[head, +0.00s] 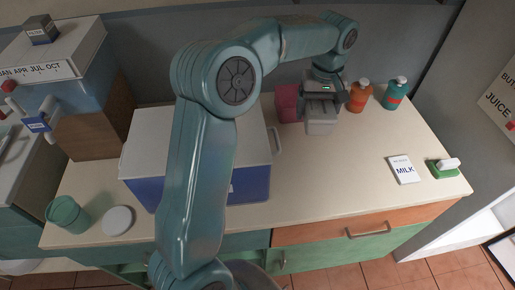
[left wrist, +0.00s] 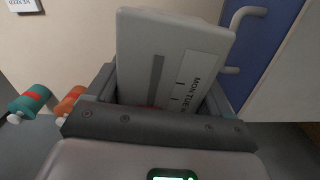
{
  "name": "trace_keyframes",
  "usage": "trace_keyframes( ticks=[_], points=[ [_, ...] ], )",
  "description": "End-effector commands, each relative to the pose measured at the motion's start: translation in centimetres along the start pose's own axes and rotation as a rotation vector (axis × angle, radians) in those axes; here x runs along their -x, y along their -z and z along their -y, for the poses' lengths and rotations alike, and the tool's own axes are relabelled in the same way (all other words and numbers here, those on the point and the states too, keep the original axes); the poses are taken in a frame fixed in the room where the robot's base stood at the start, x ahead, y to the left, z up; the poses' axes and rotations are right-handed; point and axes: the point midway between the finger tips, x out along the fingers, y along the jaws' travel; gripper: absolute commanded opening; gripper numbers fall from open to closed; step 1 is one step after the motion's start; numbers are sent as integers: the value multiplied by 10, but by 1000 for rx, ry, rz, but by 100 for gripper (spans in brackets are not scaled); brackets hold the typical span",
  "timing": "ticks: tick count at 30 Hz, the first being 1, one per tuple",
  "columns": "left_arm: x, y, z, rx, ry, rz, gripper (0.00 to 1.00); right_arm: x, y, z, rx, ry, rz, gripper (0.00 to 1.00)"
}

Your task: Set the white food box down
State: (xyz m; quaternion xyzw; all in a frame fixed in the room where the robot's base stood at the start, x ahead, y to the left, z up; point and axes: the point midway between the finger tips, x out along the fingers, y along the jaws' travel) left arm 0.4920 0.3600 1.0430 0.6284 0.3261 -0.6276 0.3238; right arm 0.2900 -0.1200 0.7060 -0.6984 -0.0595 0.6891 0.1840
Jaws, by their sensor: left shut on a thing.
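The white food box (head: 321,127) is at the back middle of the counter (head: 335,185), below my left gripper (head: 322,103). In the left wrist view the white food box (left wrist: 172,58) sits between the jaws of my left gripper (left wrist: 158,100), with "MON TUE" lettering and a dark strip on its face. The gripper is shut on it. I cannot tell whether its underside touches the counter. My right gripper is not in view.
A pink container (head: 287,103) stands just left of the box. Orange (head: 359,97) and teal (head: 395,94) bottles are to the right. A blue cooler with a white lid (head: 145,150) stands left. A milk card (head: 404,170) and green sponge holder (head: 437,172) lie right; the front middle is clear.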

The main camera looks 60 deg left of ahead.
Motion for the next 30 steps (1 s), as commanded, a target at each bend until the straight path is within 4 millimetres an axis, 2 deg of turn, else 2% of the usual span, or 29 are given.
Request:
trace_keyframes(
  ticks=[5,8,18,21,30],
  points=[
    [11,15,16,124,-4,2,40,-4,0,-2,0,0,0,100],
    [0,17,19,143,-2,5,40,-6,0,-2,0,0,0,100],
    [-97,17,21,140,1,7,40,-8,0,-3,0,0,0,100],
    [-120,17,21,140,-1,6,40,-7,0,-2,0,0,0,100],
    [-157,17,22,139,-2,5,40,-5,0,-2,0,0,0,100]
  ],
)
